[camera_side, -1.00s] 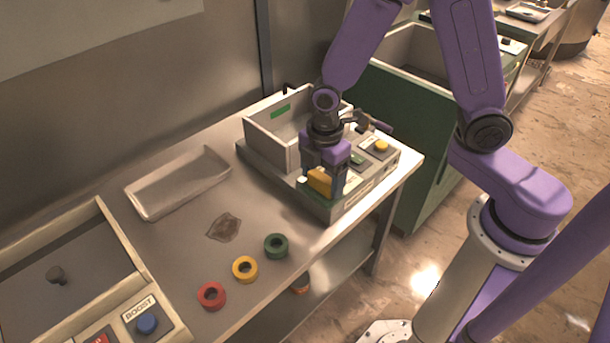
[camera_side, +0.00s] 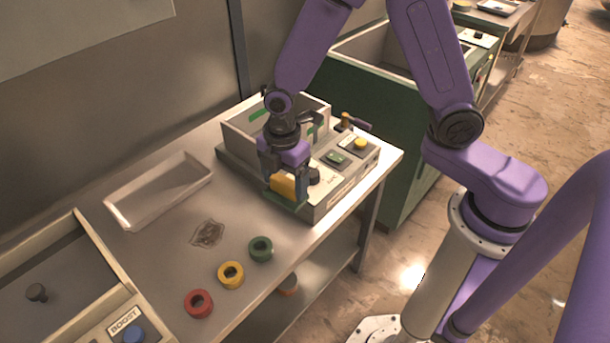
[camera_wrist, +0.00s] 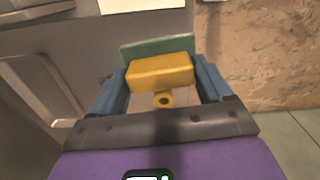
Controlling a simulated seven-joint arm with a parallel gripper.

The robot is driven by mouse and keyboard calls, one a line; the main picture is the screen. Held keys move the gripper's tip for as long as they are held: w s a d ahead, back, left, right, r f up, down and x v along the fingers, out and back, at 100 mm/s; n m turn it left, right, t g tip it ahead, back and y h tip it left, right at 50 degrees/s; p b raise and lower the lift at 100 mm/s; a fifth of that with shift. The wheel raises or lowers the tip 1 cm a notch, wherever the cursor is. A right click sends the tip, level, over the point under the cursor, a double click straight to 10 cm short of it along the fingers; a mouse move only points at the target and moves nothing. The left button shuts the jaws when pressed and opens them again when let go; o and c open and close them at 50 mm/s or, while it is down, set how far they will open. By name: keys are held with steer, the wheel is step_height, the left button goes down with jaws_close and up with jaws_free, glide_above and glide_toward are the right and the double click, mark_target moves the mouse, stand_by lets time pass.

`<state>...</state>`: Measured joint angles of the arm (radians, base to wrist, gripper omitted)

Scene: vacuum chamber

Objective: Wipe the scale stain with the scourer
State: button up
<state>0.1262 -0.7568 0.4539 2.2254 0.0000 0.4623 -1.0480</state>
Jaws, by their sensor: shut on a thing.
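The scourer, a yellow block with a green pad on its underside, is held in my gripper (camera_side: 286,182). Its yellow block (camera_side: 284,187) shows in the side view at the front left corner of the grey control unit. In the wrist view the yellow block (camera_wrist: 161,71) sits between my two blue fingers, with the green pad (camera_wrist: 150,47) beyond it. My gripper is shut on the scourer. The scale stain (camera_side: 207,234) is a brown, irregular patch on the metal bench, left of and nearer than the scourer. The stain is uncovered. I cannot tell the scourer's exact height above the bench.
Green (camera_side: 261,249), yellow (camera_side: 230,275) and red (camera_side: 199,304) rings lie along the bench's front edge near the stain. An empty metal tray (camera_side: 158,192) lies behind it. A framed box with a BOOST button (camera_side: 133,333) stands at left. The control unit (camera_side: 345,180) carries knobs and buttons.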

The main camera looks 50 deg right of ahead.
steer(key=w+a+f+n, duration=0.2)
steer(key=w+a+n, duration=0.2)
steer(key=w+a, duration=0.45)
steer(key=w+a+f+n, duration=0.3)
steer(key=w+a+n, duration=0.15)
steer(key=a, duration=0.65)
steer(key=shift+m, duration=0.35)
steer(key=shift+w+d+f, duration=0.1)
steer(key=shift+w+f, duration=0.1)
steer(key=shift+f, duration=1.65)
steer(key=shift+w+d+f, duration=0.1)
steer(key=shift+w+f, duration=0.1)
steer(key=shift+f, duration=1.65)
steer(key=shift+d+f, duration=0.15)
steer(key=shift+d, duration=0.55)
steer(key=shift+c, duration=0.4)
steer(key=shift+d, duration=4.55)
steer(key=shift+a, duration=5.35)
steer(key=shift+w+d, duration=0.1)
steer(key=shift+d, duration=5.35)
steer(key=shift+a, duration=5.45)
step_height(320, 180, up, 8)
